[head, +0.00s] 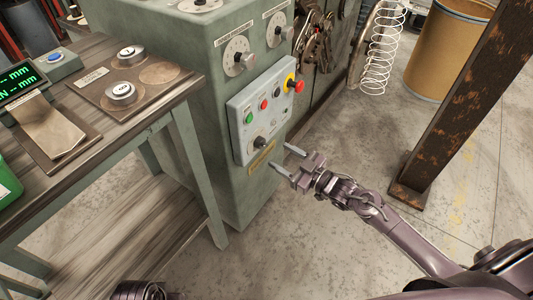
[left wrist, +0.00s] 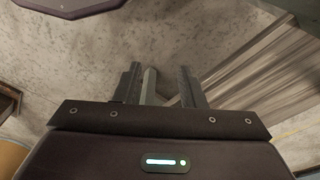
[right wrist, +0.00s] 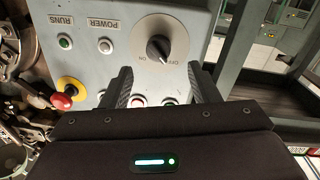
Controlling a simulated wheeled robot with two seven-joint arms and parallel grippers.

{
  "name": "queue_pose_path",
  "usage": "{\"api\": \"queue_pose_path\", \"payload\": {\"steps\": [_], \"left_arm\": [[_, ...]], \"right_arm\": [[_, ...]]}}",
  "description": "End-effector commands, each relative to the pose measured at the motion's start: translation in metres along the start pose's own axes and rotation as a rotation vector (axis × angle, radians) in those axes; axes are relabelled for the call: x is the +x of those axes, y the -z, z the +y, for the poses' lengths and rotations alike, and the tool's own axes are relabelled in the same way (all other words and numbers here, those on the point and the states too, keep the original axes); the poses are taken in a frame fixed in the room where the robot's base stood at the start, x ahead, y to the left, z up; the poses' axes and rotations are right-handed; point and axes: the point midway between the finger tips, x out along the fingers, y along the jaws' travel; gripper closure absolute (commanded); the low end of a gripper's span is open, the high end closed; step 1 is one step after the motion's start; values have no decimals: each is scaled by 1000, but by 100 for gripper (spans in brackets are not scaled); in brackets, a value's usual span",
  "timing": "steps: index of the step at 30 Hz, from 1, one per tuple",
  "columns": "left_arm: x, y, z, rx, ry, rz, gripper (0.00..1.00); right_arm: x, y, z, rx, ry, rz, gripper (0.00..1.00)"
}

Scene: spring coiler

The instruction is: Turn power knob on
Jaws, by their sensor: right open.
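The power knob (head: 260,143) is a round knob on a pale disc, low on the grey control panel (head: 240,105) of the green machine. In the right wrist view the knob (right wrist: 157,45) shows with OFF and ON marks, upside down; its pointer lies near the OFF side. My right gripper (head: 280,157) is open and empty, just right of the panel's lower part. In the right wrist view its fingertips (right wrist: 160,72) are apart, just below the knob's disc, with no visible contact. My left gripper (left wrist: 158,75) is open and empty, above the floor.
The panel carries coloured buttons and a red emergency stop (head: 296,86). A workbench (head: 105,195) stands left, with buttons and a display on it. A rusty post (head: 455,110) and a brown drum (head: 446,50) stand right.

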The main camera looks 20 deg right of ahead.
Motion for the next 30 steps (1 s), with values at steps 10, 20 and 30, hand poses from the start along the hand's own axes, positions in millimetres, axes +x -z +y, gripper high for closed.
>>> {"api": "queue_pose_path", "payload": {"steps": [10,20,30], "left_arm": [[-14,1,4,14,-5,19,64],[-13,4,7,19,-8,35,64],[-14,4,7,19,-8,36,64]], "right_arm": [[54,0,2,-1,-4,0,45],[68,-1,1,0,-3,-5,45],[67,-1,1,0,-3,-4,75]]}}
